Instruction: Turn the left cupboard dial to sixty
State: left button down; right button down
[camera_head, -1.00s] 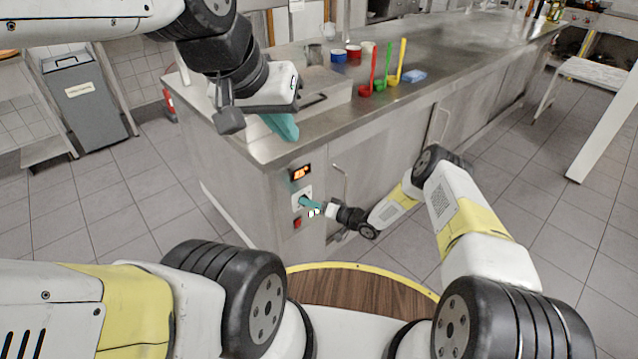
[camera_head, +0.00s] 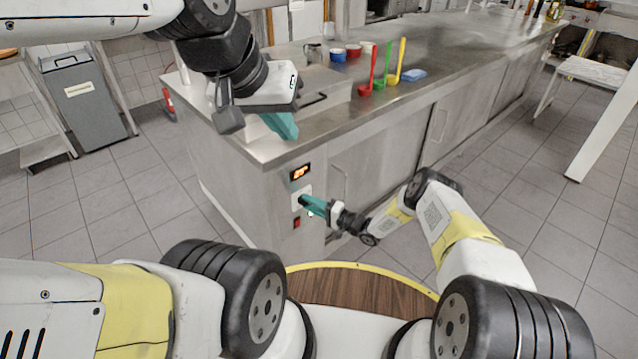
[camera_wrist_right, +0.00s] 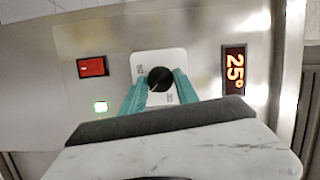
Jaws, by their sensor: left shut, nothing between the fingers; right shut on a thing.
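The left cupboard dial is a black round knob (camera_wrist_right: 160,79) on a white plate (camera_wrist_right: 147,60), seen close up in the right wrist view. Beside it an orange display (camera_wrist_right: 235,68) reads 25°; the display also shows in the head view (camera_head: 300,172). My right gripper (camera_head: 306,202) reaches the panel at the counter's near end. Its teal fingers lie on both sides of the knob, shut on it. My left gripper (camera_head: 282,126), with teal fingers, is shut and empty above the counter's near corner.
The steel counter (camera_head: 450,62) carries red, green and yellow ladles (camera_head: 384,68) and a blue sponge (camera_head: 413,76). A grey bin (camera_head: 85,100) stands at the left.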

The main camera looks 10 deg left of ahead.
dwell(0.4)
jog(key=c, duration=0.9)
grip_release()
jog(key=shift+d, duration=0.15)
jog(key=v, duration=0.7)
jog(key=shift+s+d+f, duration=0.1)
jog(key=shift+d, duration=0.2)
